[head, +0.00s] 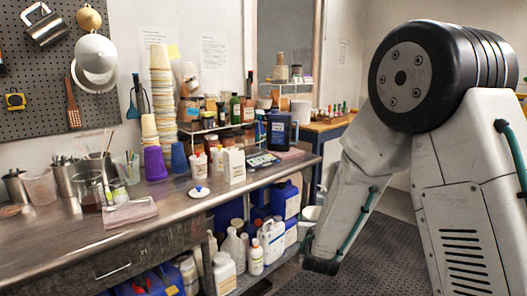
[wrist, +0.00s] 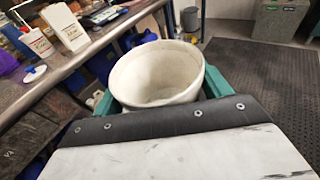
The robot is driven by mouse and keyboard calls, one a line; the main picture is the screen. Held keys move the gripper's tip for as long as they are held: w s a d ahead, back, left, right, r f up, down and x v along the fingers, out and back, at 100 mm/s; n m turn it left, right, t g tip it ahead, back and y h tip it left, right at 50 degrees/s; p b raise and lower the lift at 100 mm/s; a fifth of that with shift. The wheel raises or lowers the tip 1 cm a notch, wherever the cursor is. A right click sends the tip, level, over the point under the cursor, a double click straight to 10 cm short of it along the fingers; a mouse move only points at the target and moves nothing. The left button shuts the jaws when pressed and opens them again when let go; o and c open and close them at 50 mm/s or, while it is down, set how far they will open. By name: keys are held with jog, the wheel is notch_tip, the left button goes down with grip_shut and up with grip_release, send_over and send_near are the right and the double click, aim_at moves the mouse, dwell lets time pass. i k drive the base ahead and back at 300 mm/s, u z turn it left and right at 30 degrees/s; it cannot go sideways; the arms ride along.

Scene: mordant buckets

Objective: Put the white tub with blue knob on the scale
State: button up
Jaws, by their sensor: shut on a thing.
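My gripper (wrist: 160,88) is shut on an open, empty-looking white tub (wrist: 136,76), with a green finger on each side of it. I see no blue knob on this tub. In the head view the tub (head: 311,214) shows small beside my arm, off the bench's front edge. A white disc with a blue knob (head: 199,192) lies on the bench, apart from my gripper; it also shows in the wrist view (wrist: 35,74). A flat device with a display (head: 262,160), which looks like the scale, sits farther back on the bench.
The metal bench (head: 95,240) holds a white carton (head: 234,165), a dark blue jug (head: 279,130), stacked cups (head: 161,85) and a folded cloth (head: 130,212). Jugs and bottles (head: 272,238) fill the shelf below. A dark floor mat (wrist: 255,72) is clear to the right.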

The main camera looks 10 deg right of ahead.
aim_at(249, 150)
jog(key=z, duration=0.7)
jog(key=i, duration=0.8)
jog(key=z, duration=0.8)
jog(key=i, duration=0.85)
jog(key=u, duration=0.65)
jog(key=i, duration=0.8)
jog(key=u, duration=0.8)
